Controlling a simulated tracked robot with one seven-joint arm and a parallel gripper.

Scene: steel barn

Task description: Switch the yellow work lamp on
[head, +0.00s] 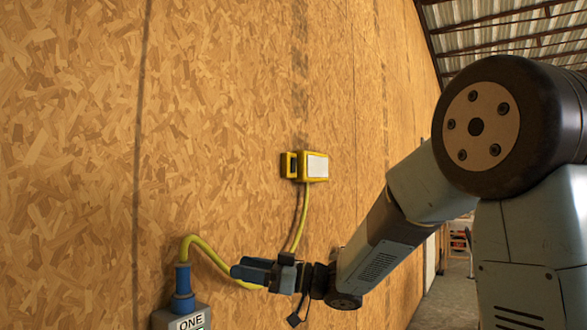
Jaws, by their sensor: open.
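The yellow work lamp (304,166) is mounted on the chipboard wall, with a pale white panel on its right side. I cannot tell from the panel whether it is lit. A yellow cord (299,232) runs down from the lamp, passes behind my gripper and loops up to a blue plug (182,285). The plug stands upright in a grey box (180,318) labelled "ONE", cut off by the bottom edge. My gripper (242,270) is open, with blue fingers pointing left, below the lamp and right of the plug. It overlaps the cord in the picture; contact cannot be told.
The chipboard wall (80,150) fills the left and middle of the view. My arm comes in from the right and covers part of the wall. Beyond it at far right are a concrete floor (452,290) and a corrugated roof (510,40).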

